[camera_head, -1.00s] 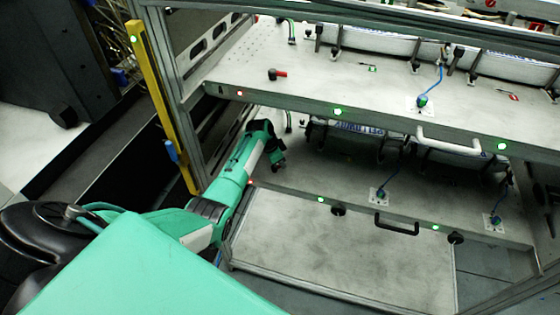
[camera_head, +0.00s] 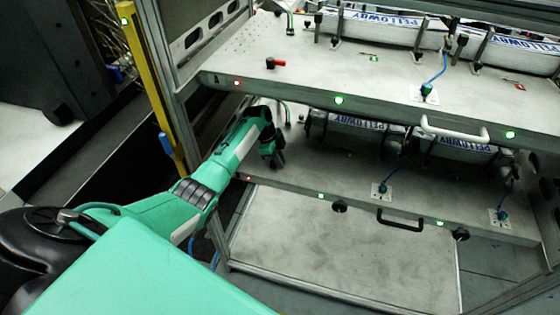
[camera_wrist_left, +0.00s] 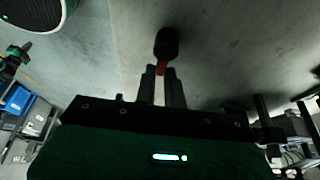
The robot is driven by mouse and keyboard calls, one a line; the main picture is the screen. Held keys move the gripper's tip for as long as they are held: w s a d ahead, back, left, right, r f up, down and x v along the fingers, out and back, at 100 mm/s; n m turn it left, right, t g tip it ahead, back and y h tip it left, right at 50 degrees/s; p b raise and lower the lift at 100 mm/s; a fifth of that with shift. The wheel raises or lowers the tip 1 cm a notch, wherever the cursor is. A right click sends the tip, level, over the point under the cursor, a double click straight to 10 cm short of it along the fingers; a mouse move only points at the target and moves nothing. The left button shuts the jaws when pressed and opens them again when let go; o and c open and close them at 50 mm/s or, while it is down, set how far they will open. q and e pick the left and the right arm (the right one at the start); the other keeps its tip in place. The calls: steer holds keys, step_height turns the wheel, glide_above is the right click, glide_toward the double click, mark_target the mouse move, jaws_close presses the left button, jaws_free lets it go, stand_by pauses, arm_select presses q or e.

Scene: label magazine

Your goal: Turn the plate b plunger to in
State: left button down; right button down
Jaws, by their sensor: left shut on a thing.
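My left gripper (camera_head: 276,160) reaches in over the lower shelf plate (camera_head: 330,165), near its left end under the upper plate. In the left wrist view its two fingers (camera_wrist_left: 161,80) are shut on the red handle (camera_wrist_left: 161,69) of a plunger with a black knob (camera_wrist_left: 166,42). In the head view this plunger is hidden behind the gripper. A similar plunger (camera_head: 275,63), black with a red handle pointing right, stands on the upper plate (camera_head: 300,82). I cannot read which plate is b. My right gripper is not in view.
A grey frame post and a yellow post (camera_head: 150,80) stand left of my arm. The upper plate overhangs the lower one. White label rolls (camera_head: 385,28) marked in blue sit at the back. A white handle (camera_head: 453,130) and a black handle (camera_head: 398,222) stick out in front.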

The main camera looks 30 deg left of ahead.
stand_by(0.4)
arm_select(q)
steer(key=c, duration=1.5)
jaws_free()
